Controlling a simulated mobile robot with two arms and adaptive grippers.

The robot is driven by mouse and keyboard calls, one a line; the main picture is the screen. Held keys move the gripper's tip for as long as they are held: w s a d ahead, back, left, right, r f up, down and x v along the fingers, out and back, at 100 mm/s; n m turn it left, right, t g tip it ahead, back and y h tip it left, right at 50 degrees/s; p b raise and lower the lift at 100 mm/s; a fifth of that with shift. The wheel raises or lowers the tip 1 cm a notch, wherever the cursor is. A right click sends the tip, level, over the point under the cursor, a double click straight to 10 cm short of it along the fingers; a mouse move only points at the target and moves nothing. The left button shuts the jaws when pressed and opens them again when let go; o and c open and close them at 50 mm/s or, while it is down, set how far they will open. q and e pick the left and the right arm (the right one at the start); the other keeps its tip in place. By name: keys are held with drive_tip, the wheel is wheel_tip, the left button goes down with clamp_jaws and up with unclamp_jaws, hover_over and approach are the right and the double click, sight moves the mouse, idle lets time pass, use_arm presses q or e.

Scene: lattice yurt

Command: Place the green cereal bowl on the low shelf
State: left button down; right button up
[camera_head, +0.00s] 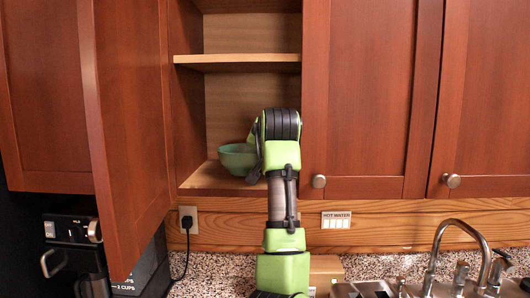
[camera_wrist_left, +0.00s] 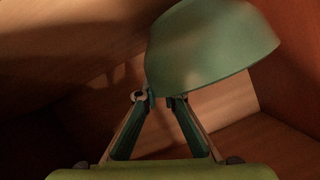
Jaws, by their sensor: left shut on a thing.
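The green cereal bowl (camera_head: 236,158) is inside the open cabinet, just above or on the low shelf (camera_head: 208,181). It looks upright in the head view; I cannot tell whether its base touches the shelf. My left arm reaches into the cabinet and hides the bowl's right side. In the left wrist view my left gripper (camera_wrist_left: 163,98) is shut on the edge of the bowl (camera_wrist_left: 210,45), whose smooth green side fills the top middle. My right gripper is not in view.
An upper shelf (camera_head: 240,60) spans the cabinet above the bowl. The open cabinet door (camera_head: 130,120) stands at the left and a closed door (camera_head: 360,90) at the right. Below are a coffee maker (camera_head: 75,235), a faucet (camera_head: 455,245) and a speckled counter.

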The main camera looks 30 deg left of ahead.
use_arm(q)
drive_tip(key=shift+f, duration=0.6)
drive_tip(key=shift+s+d+r, duration=0.1)
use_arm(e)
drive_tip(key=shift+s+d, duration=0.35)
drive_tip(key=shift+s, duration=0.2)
use_arm(q)
drive_tip(key=c, duration=2.2)
unclamp_jaws()
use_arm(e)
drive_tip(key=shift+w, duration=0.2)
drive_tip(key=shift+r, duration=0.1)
use_arm(q)
drive_tip(key=b+v, duration=0.4)
drive_tip(key=v, duration=0.6)
drive_tip(key=shift+s+d, duration=0.25)
drive_tip(key=shift+d, duration=0.1)
drive_tip(key=shift+s+d+r, duration=0.3)
drive_tip(key=shift+s, duration=0.1)
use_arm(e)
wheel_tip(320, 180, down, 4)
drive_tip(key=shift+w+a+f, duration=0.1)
